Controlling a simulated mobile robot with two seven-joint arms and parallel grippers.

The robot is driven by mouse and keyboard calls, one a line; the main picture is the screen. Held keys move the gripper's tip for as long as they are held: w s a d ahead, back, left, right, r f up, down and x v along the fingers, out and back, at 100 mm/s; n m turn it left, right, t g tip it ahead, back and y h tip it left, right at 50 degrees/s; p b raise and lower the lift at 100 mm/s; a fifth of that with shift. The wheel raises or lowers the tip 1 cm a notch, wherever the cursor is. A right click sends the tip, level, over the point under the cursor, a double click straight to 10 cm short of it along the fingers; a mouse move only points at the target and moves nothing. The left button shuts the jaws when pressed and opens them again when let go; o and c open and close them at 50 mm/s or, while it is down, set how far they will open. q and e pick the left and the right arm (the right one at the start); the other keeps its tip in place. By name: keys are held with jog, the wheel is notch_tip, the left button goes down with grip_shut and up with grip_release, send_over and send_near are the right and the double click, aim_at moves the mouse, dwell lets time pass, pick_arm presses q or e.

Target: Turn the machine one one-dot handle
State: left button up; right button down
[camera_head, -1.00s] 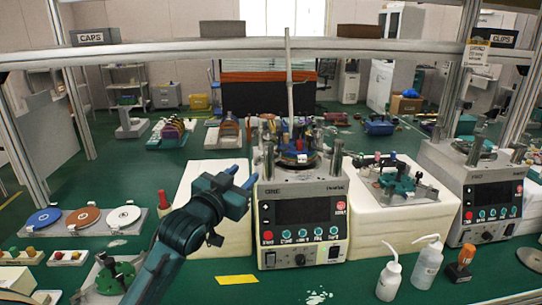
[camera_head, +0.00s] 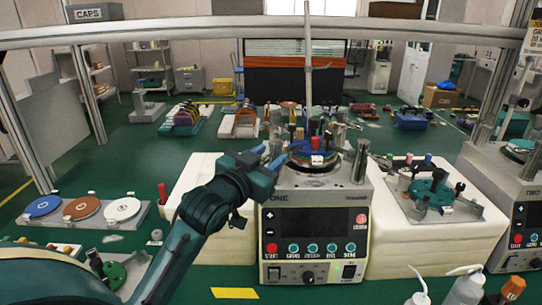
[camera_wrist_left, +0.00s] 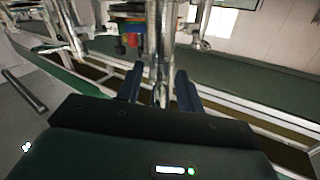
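Machine one (camera_head: 315,222) is the grey unit marked ONE at centre, with a dark screen and a button row. Its round top carries a blue plate, coloured parts and several upright silver posts. My left gripper (camera_head: 269,156) is at the top left edge of the machine, close to the left silver post (camera_head: 275,122). In the left wrist view my left gripper (camera_wrist_left: 159,88) has its fingers apart, with a silver post (camera_wrist_left: 160,45) between or just beyond them; contact cannot be told. No one-dot mark is readable, so I cannot tell which part is that handle. My right gripper is out of view.
A white block (camera_head: 436,232) with a green fixture stands right of the machine, and another machine (camera_head: 508,200) beyond it. A tray with three discs (camera_head: 82,208) lies left. Bottles (camera_head: 466,288) stand front right. A rail (camera_head: 200,30) crosses overhead.

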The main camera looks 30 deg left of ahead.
pick_arm(q)
jog(key=shift+s, duration=0.1)
jog(key=c, duration=0.8)
jog(key=shift+s+r, duration=0.1)
grip_shut()
jog(key=shift+r, duration=0.1)
